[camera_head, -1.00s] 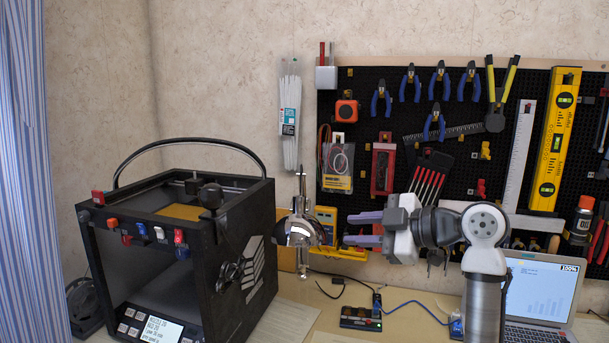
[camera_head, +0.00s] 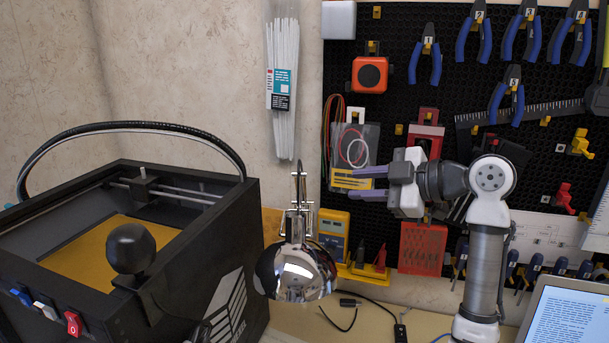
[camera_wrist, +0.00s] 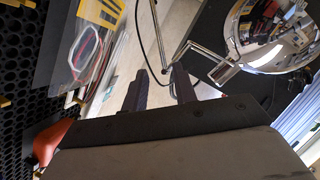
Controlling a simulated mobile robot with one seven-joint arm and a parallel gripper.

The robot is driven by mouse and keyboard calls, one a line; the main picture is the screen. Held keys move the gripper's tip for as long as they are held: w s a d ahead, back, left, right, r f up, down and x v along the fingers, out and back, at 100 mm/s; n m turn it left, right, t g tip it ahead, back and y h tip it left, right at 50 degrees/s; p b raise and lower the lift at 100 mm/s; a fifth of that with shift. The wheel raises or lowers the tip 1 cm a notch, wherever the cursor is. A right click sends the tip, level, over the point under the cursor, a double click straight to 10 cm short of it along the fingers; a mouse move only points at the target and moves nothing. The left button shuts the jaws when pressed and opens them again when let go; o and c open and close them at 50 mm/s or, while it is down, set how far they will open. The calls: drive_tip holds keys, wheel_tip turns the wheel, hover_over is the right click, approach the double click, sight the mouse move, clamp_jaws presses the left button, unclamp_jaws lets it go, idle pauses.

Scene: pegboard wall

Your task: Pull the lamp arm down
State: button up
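The lamp has a shiny chrome shade (camera_head: 295,273) that hangs at the lower end of a thin metal lamp arm (camera_head: 299,200), right of the printer in the head view. In the wrist view the shade (camera_wrist: 270,35) is at the top right and the thin lamp arm (camera_wrist: 183,48) runs near the fingertips. My gripper (camera_head: 348,182) is to the right of the lamp arm, above the shade, with its fingers pointing left. Its two fingers are apart with nothing between them, and in the wrist view a gap shows between the fingertips (camera_wrist: 160,82). I see no contact with the lamp.
A black 3D printer (camera_head: 225,240) fills the lower left. A pegboard (camera_head: 560,120) with pliers and an orange tape measure (camera_head: 370,74) is behind my arm. A bagged cable pack (camera_head: 352,155) hangs behind my fingers. A laptop (camera_head: 570,315) stands at lower right.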

sight(305, 186)
drive_tip(key=p+x, duration=0.4)
drive_tip(key=x, duration=0.9)
drive_tip(key=shift+w+a, duration=0.2)
drive_tip(key=shift+a, duration=0.15)
clamp_jaws()
